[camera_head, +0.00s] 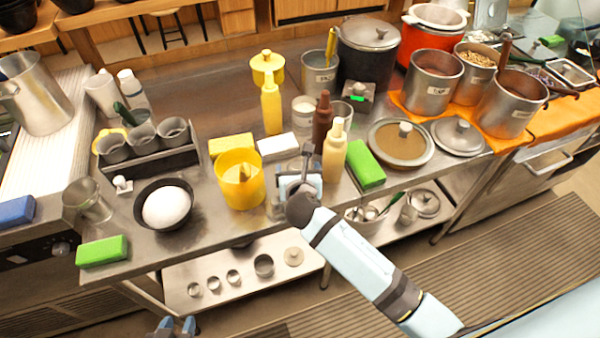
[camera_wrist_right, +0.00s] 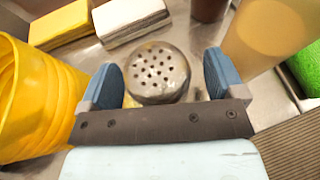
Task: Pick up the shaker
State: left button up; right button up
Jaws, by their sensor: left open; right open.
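The shaker (camera_wrist_right: 160,75) shows in the right wrist view as a round metal lid with several holes, seen from above. My right gripper (camera_wrist_right: 164,82) is open, with one blue finger on each side of the lid. I cannot tell whether the fingers touch it. In the head view my right gripper (camera_head: 298,182) is over the table's front part, between the yellow pot and the cream bottle, and largely hides the shaker. My left gripper (camera_head: 175,326) is open and empty at the bottom edge of the head view, away from the table.
The yellow pot (camera_head: 240,183) stands close left and the cream bottle (camera_head: 334,155) close right of the shaker. A white sponge (camera_head: 278,146) and a brown bottle (camera_head: 322,118) are behind. A green sponge (camera_head: 366,164) lies to the right. A black bowl (camera_head: 165,204) is further left.

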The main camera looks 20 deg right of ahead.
jog(key=shift+s+a+r, duration=0.1)
jog(key=shift+s+r, duration=0.05)
jog(key=shift+s, duration=0.05)
jog(key=c, duration=0.8)
jog(key=shift+r, duration=0.1)
notch_tip(320, 180, up, 20)
jog(key=shift+f+p, duration=0.1)
jog(key=shift+p, duration=0.9)
jog(key=shift+o, duration=0.6)
jog(key=shift+w, duration=0.1)
